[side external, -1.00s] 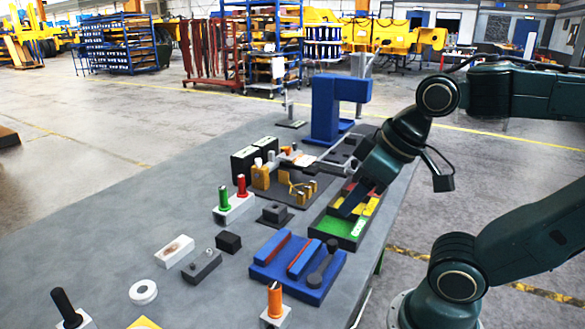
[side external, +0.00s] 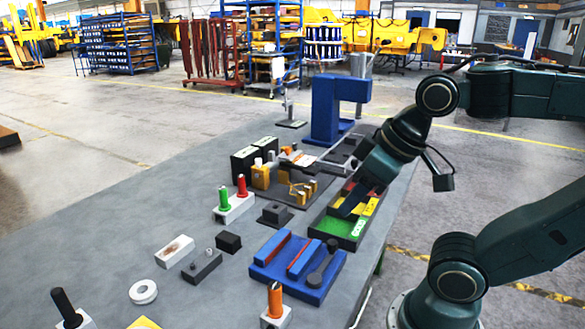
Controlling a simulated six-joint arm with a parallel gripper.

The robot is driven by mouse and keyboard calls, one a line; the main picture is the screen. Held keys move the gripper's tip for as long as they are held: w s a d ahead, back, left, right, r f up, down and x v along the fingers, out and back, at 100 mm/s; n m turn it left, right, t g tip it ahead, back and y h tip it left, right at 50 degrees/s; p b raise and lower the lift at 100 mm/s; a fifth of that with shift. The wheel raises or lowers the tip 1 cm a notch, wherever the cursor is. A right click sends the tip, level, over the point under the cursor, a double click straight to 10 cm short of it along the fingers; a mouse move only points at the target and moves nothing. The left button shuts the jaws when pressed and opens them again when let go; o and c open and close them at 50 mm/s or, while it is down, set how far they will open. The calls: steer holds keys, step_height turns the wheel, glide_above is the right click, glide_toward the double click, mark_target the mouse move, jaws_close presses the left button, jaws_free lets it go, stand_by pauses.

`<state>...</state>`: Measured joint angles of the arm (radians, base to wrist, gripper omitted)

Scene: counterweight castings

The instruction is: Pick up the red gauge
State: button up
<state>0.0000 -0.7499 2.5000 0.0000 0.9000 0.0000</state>
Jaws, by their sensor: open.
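The red gauge (side external: 241,186) stands upright in a white block (side external: 236,208), beside a green gauge (side external: 224,198). My gripper (side external: 346,208) is well to the right of the red gauge, pointing down over a dark tray with green, yellow and red sections (side external: 338,228). Its jaws are open; the fingers are dark and small, and nothing can be seen between them. My gripper and wrist hide part of the tray.
A blue fixture (side external: 262,272) with red-topped bars lies in front of the tray. Orange (side external: 275,299) and black (side external: 64,302) handled pieces stand nearer the camera. A yellow-and-dark fixture (side external: 296,188) and a blue stand (side external: 326,108) are behind. The left of the table is clear.

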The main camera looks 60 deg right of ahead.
steer(key=shift+o, duration=0.5)
steer(key=shift+w+r, duration=0.1)
steer(key=w+d+r+m+g, duration=0.1)
steer(key=w+d+r+m, duration=0.1)
steer(key=w+r+m, duration=0.6)
steer(key=m+g, duration=0.5)
steer(key=m, duration=0.8)
glide_above(241, 176)
step_height(241, 176, down, 11)
steer(key=shift+w+d, duration=0.1)
steer(key=shift+f, duration=4.3)
